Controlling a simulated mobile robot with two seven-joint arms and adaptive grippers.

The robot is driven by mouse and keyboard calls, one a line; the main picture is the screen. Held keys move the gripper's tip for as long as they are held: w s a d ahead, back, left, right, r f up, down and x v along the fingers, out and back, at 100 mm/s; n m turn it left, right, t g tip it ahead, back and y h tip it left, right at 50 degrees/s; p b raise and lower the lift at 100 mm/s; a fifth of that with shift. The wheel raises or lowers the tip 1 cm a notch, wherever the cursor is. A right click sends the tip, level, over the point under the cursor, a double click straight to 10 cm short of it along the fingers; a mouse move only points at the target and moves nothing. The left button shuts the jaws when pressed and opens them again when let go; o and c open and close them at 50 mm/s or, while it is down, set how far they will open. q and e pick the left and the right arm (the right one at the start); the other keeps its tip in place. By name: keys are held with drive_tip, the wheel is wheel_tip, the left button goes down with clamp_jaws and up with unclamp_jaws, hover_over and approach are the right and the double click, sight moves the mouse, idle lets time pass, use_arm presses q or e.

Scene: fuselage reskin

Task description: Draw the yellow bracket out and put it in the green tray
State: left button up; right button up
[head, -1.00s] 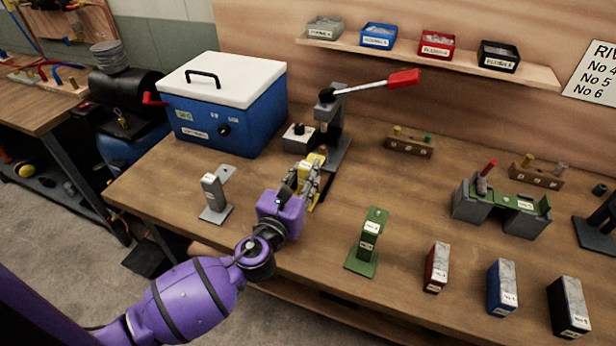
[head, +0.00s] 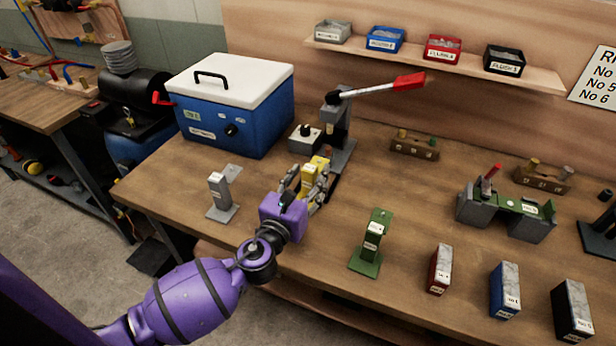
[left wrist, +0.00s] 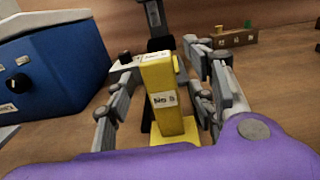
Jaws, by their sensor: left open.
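The yellow bracket (head: 316,168) stands upright on the wooden bench, just in front of the lever press. In the left wrist view its labelled upright (left wrist: 165,98) rises between my fingers from a yellow foot. My left gripper (head: 310,186) is open, with one finger on each side of the bracket. In the left wrist view the gripper (left wrist: 164,100) shows a gap beside the upright on the left; on the right I cannot tell whether it touches. I see no green tray in these views. My right gripper is out of view.
The lever press (head: 338,120) stands behind the bracket. A blue cooler box (head: 230,110) is to its left. A grey bracket (head: 222,192) and a green bracket (head: 372,242) flank my arm. A green-topped fixture (head: 508,208) stands at right.

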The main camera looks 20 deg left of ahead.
use_arm(q)
drive_tip(key=s, duration=1.1)
drive_tip(key=shift+s+a, duration=0.25)
drive_tip(key=shift+s, duration=0.15)
